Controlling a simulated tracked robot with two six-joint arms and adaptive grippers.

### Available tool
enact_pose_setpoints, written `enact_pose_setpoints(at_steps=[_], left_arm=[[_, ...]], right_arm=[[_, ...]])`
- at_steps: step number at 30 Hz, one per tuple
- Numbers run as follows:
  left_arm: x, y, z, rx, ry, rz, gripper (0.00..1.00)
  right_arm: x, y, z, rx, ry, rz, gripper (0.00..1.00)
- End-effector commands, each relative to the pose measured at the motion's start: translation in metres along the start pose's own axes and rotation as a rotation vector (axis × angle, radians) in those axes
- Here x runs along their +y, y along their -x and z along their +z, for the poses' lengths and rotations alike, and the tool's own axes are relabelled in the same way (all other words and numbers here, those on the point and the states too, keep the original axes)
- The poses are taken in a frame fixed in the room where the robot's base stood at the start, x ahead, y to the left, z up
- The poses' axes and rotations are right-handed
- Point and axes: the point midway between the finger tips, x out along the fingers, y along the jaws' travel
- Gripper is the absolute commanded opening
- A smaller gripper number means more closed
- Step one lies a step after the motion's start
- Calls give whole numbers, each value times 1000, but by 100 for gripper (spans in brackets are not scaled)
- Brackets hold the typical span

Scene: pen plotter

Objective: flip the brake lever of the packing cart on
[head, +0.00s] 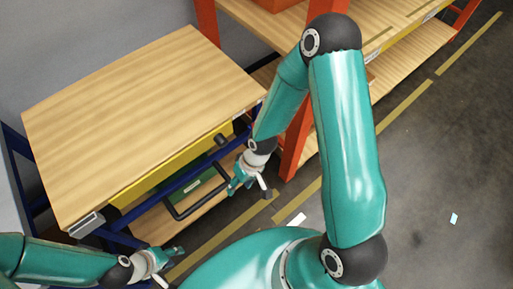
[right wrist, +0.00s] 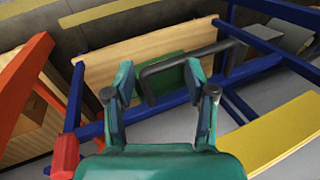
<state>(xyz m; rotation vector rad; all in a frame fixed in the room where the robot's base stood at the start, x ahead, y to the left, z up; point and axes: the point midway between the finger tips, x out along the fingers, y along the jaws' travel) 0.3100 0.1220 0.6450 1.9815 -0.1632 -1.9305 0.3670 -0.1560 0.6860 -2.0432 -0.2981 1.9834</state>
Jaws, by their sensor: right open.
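The packing cart (head: 140,110) has a light wood top and a blue frame, at the left of the head view. A black U-shaped bar (head: 180,214) sticks out from its near side, below the top; I cannot tell for certain whether it is the brake lever. It also crosses the right wrist view (right wrist: 185,60), beyond the fingers. My right gripper (head: 250,187) is open and empty, beside the bar's right end; contact is not clear. It also shows in the right wrist view (right wrist: 159,85). My left gripper (head: 170,265) looks open and empty, below the cart's near corner.
A yellow strip (head: 160,178) runs along the cart's side. A green object (right wrist: 170,72) lies on the wooden lower shelf (right wrist: 105,62). A red part (right wrist: 65,155) shows at lower left. An orange-framed rack (head: 295,140) stands right of the cart. Open floor lies further right.

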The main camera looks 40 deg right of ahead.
Motion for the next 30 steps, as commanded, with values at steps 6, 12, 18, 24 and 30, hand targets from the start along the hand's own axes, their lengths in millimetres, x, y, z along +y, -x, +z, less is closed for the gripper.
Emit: enact_pose_setpoints(at_steps=[6, 12, 18, 24, 30], left_arm=[[-13, -37, 0, 0, 0, 0, 40], [-20, -54, 0, 0, 0, 0, 40], [-21, -58, 0, 0, 0, 0, 40], [-22, -60, 0, 0, 0, 0, 40], [-23, -63, 0, 0, 0, 0, 40]], right_arm=[[25, 77, -74, -9, 178, 118, 56], [52, 165, -93, -36, 228, 272, 56], [64, 200, -91, -56, 225, 339, 56], [72, 181, -89, -65, 225, 341, 56], [86, 142, -87, -67, 225, 340, 56]])
